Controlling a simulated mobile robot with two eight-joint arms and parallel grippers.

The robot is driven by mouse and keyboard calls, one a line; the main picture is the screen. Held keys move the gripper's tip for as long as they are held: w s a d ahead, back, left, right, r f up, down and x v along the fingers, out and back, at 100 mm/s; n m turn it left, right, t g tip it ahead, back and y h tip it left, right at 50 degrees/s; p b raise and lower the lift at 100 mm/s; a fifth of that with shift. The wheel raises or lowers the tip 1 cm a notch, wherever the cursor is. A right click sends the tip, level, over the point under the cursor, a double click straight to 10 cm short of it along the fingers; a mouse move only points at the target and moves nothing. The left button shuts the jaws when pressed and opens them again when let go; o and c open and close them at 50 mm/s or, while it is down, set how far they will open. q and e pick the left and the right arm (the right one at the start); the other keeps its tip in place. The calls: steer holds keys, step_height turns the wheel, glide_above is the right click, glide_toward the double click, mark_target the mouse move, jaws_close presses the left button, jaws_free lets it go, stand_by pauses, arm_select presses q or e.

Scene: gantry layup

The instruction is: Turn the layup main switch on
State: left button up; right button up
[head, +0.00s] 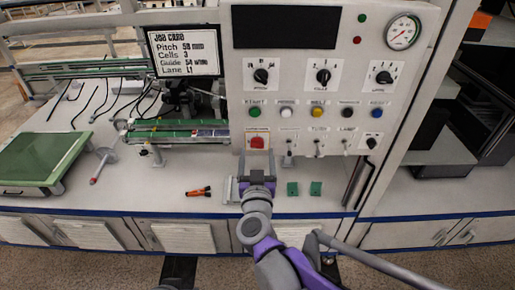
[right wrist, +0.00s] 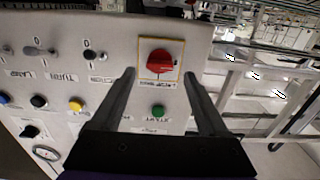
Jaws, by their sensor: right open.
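The main switch (head: 257,142) is a red rotary knob on a yellow-edged plate, low at the left of the light grey control panel (head: 300,75). It also shows in the right wrist view (right wrist: 160,63), where the panel appears upside down. My right gripper (head: 257,164) is just below and in front of the switch, open and empty. In the right wrist view its two fingers (right wrist: 158,76) stand apart on either side of the knob's line. I cannot tell whether they reach the knob's depth. The knob's on or off position is too small to read. My left gripper is not in view.
The green START button (head: 255,111) sits directly above the switch, with other buttons, dials and small toggles to the right. A job card screen (head: 184,51) stands left of the panel. An orange-black tool (head: 198,192) and green blocks (head: 315,188) lie on the bench.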

mark_target(257, 146)
steer(key=shift+w, duration=1.6)
jaws_close()
